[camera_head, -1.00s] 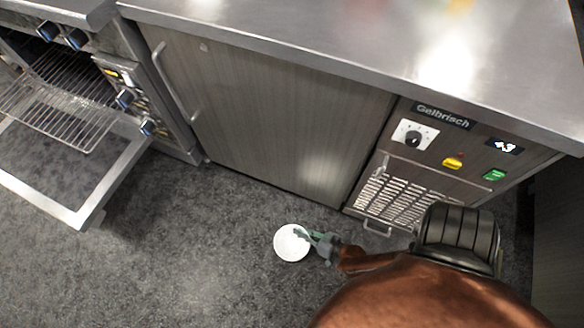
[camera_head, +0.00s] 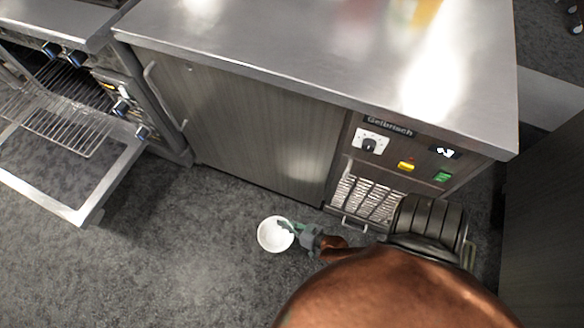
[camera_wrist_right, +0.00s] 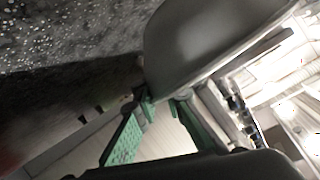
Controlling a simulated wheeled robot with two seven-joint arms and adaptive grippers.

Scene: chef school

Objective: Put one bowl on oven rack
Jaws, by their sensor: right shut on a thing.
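A white bowl (camera_head: 272,235) is held by my right gripper (camera_head: 289,228) above the floor, in front of the cabinet, in the head view. The green fingers are shut on the bowl's rim at its right side. In the right wrist view the bowl (camera_wrist_right: 200,40) fills the upper middle as a large grey curved shape, between and beyond the fingertips (camera_wrist_right: 165,103). The oven stands at the far left with its door (camera_head: 75,213) open downward. Its wire oven rack (camera_head: 62,125) is pulled partly out over the door and looks empty. My left gripper is not in view.
A cabinet with a steel worktop (camera_head: 300,50) stands between the oven and my right arm. Its control panel (camera_head: 395,160) and vent grille (camera_head: 365,198) are close to my arm. The floor (camera_head: 160,260) left of the bowl is clear up to the oven door.

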